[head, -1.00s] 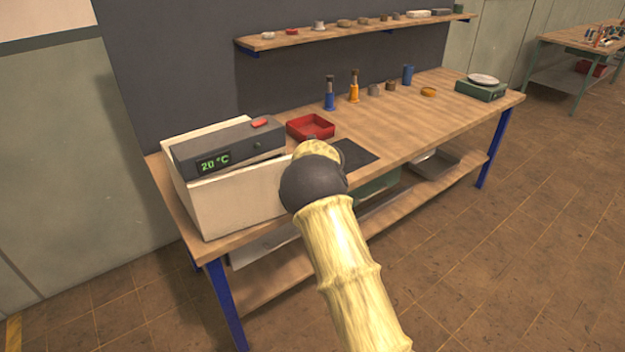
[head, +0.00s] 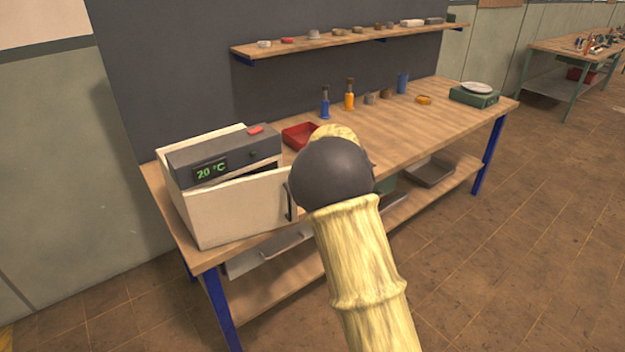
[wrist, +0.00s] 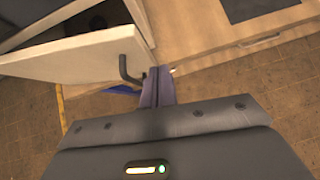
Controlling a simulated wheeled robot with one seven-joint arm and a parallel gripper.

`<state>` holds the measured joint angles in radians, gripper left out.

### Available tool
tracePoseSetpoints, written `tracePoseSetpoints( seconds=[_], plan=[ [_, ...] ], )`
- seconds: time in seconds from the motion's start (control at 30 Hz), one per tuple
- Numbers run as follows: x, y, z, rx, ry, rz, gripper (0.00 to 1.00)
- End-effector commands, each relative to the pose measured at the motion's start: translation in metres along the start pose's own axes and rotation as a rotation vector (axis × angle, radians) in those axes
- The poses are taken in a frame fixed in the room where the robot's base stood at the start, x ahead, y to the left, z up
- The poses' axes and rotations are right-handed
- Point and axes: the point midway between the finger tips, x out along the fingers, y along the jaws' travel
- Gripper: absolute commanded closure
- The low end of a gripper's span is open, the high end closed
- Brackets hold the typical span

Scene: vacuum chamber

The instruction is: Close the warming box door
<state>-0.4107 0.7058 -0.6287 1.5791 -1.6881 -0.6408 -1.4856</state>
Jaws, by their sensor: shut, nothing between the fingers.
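The warming box (head: 178,197) stands at the left end of the workbench, with a dark control unit reading 20 °C on top. Its cream door (head: 245,207) is partly open, its free edge swung out toward the bench front. A dark gap shows behind the door, also in the wrist view, where the door (wrist: 75,62) lies at upper left. The dark door handle (head: 290,203) shows beside my arm and in the wrist view (wrist: 127,70). My gripper (wrist: 156,84) is shut and empty, just right of the handle; whether they touch is unclear. My arm hides the gripper in the head view.
A red tray (head: 300,135) sits right of the box. Blue and orange bottles, small jars and a green scale (head: 474,95) stand farther along the workbench (head: 420,115). A shelf (head: 345,40) hangs above. The floor in front is clear.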

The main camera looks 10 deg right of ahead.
Motion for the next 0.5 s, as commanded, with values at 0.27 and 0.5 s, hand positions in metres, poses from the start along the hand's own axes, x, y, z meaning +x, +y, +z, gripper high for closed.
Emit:
tracePoseSetpoints(
  seconds=[0.27,0.5],
  plan=[
    [0.021,0.030,-0.047,0.608,-0.043,0.196,1.00],
    [0.024,0.062,-0.081,1.511,-0.080,0.504,1.00]
  ],
)
